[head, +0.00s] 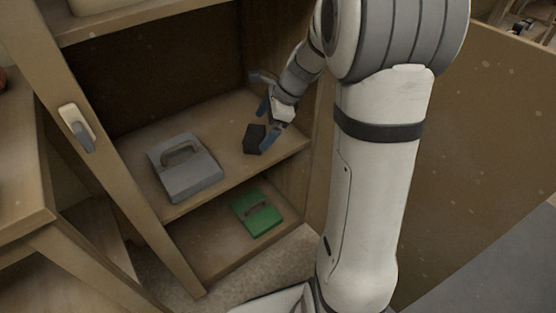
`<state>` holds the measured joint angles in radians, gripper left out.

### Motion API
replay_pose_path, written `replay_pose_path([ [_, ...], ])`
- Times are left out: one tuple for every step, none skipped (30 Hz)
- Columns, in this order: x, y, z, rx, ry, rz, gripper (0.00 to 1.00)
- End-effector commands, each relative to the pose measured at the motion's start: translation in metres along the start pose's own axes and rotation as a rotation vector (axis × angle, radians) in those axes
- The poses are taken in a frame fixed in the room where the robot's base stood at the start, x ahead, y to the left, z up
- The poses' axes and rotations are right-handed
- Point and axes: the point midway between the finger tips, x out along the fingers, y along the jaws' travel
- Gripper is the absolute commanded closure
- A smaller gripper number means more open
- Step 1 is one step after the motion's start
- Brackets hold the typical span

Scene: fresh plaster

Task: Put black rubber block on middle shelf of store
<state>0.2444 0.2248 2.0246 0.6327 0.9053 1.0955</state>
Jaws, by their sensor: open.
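The black rubber block (255,139) rests on the middle shelf (234,168) of the wooden store, near the shelf's right side. My gripper (265,125) is at the block's right side, with its blue fingers open. One finger shows close to the block's right end and the other just above and behind it. I cannot tell whether a finger touches the block.
A grey box-like thing with a handle (186,174) stands on the same shelf to the left. A green handled thing (257,214) lies on the shelf below. The store's left upright carries a latch (78,127). A large brown panel (480,130) stands at the right.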

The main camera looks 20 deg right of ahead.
Motion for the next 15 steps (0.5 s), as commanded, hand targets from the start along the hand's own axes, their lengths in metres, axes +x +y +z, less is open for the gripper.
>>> replay_pose_path([
  [-0.007,0.023,0.011,-0.158,0.036,0.019,0.01],
  [-0.011,0.038,0.015,-0.268,0.061,0.036,0.01],
  [-0.016,0.059,0.019,-0.422,0.095,0.062,0.01],
  [-0.019,0.074,0.021,-0.538,0.119,0.085,0.01],
  [-0.022,0.089,0.022,-0.651,0.141,0.108,0.01],
  [-0.027,0.109,0.022,-0.801,0.170,0.140,0.01],
  [-0.029,0.122,0.022,-0.909,0.190,0.165,0.01],
  [-0.032,0.135,0.021,-1.013,0.209,0.191,0.01],
  [-0.035,0.151,0.019,-1.145,0.231,0.225,0.01],
  [-0.038,0.162,0.017,-1.235,0.245,0.251,0.01],
  [-0.040,0.171,0.015,-1.319,0.259,0.275,0.01],
  [-0.042,0.182,0.012,-1.419,0.274,0.306,0.01],
  [-0.043,0.189,0.011,-1.484,0.283,0.327,0.01],
  [-0.044,0.196,0.008,-1.541,0.291,0.347,0.01],
  [-0.045,0.202,0.006,-1.605,0.300,0.369,0.01],
])
